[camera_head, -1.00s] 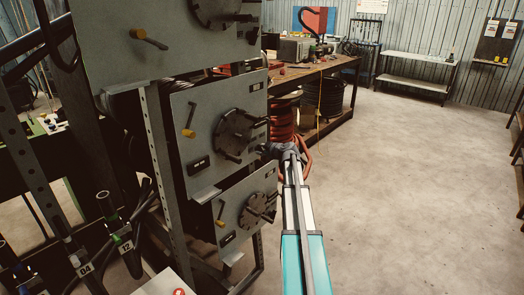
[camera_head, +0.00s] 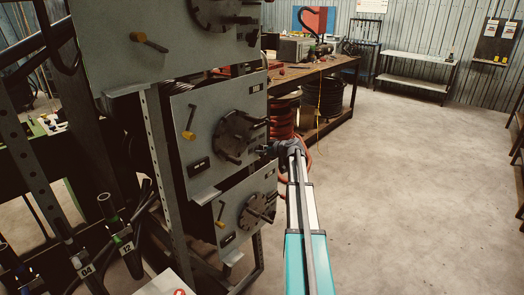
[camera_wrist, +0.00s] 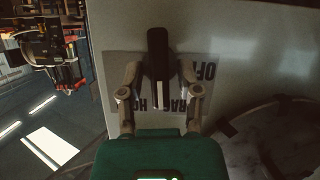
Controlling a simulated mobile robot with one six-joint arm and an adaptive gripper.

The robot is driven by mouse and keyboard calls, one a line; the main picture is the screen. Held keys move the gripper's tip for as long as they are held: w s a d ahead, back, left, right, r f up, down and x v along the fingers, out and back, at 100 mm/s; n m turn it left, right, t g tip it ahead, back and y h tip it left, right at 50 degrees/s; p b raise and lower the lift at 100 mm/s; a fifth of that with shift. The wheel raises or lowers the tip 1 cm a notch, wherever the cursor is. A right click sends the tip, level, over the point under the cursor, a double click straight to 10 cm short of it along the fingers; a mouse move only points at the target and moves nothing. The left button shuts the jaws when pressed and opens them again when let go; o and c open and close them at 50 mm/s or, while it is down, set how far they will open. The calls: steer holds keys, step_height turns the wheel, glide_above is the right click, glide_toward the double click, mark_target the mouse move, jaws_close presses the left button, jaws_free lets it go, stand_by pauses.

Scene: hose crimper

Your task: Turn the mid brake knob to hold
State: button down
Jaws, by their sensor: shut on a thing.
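The mid brake knob (camera_wrist: 158,52) is a black bar knob in the wrist view, with a white line on its near end. It stands on a pale label plate (camera_wrist: 118,72) with OFF on the right and upside-down lettering along its lower part, partly hidden by the knob and fingers. My gripper (camera_wrist: 158,80) has one finger on each side of the knob and is shut on it. The white line points down in the picture, toward my gripper. In the head view my gripper (camera_head: 265,151) is at the right edge of the middle panel (camera_head: 208,100); the knob cannot be made out there.
The middle panel carries a round dark plate (camera_head: 238,137) with rods sticking out, and a yellow-ended lever (camera_head: 188,122). Similar panels stand above and below (camera_head: 236,215). A workbench (camera_head: 310,70) is behind. The floor (camera_head: 400,180) to the right is clear.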

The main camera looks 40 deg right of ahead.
steer(key=shift+d+f+m+g+y, duration=0.15)
steer(key=shift+m+g+y, duration=0.15)
steer(key=shift+m+y, duration=0.7)
steer(key=shift+d+m+y+b, duration=0.1)
steer(key=shift+m+y+b, duration=0.5)
steer(key=shift+m, duration=0.7)
steer(key=c, duration=0.6)
jaws_free()
